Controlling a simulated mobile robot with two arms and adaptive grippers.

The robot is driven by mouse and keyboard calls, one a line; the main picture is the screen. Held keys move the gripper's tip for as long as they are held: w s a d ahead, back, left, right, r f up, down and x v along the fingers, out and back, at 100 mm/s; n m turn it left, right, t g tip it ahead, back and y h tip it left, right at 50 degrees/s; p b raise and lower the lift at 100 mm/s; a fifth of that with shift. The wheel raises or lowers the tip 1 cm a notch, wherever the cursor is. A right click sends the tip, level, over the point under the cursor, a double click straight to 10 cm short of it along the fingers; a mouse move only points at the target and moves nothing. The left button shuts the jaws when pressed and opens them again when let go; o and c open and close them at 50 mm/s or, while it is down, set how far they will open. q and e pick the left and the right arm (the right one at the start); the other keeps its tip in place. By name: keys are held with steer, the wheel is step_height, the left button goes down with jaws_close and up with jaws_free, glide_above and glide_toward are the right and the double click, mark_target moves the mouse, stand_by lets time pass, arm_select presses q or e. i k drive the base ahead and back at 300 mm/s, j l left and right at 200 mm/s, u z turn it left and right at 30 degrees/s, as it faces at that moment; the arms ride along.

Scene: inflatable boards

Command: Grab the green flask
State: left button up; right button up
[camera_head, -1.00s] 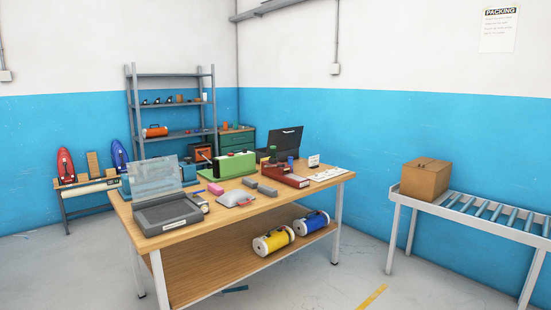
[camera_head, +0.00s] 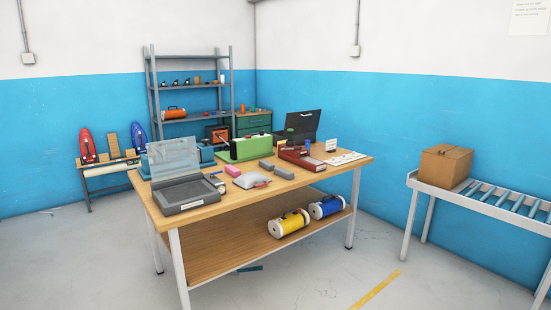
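A small dark green upright item (camera_head: 290,133) stands at the back of the wooden workbench (camera_head: 215,217), beside an open black case (camera_head: 303,126). It may be the green flask, but it is too small to tell. A larger green box-like device (camera_head: 250,148) with a dark top also stands on the bench, left of the case. A yellow cylinder (camera_head: 289,224) and a blue cylinder (camera_head: 327,207), both with white ends, lie on the bench's lower shelf. Neither of my grippers is in view.
A grey tray with a clear raised lid (camera_head: 185,194) sits at the bench's left end. A roller conveyor (camera_head: 484,209) with a cardboard box (camera_head: 445,166) stands at the right. A grey shelf rack (camera_head: 189,86) stands behind. The floor in front is clear.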

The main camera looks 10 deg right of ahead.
mark_target(290, 132)
steer(key=i+l+u, duration=0.1)
steer(key=l, duration=0.25)
steer(key=i+l+u, duration=0.1)
steer(key=i+l, duration=0.15)
steer(key=i+l+u, duration=0.1)
steer(key=l, duration=0.4)
steer(key=i+l+u, duration=0.1)
steer(key=l, duration=0.25)
steer(key=i+l, duration=0.25)
steer(key=l, duration=0.15)
steer(key=i+l+u, duration=0.15)
steer(key=l, duration=0.25)
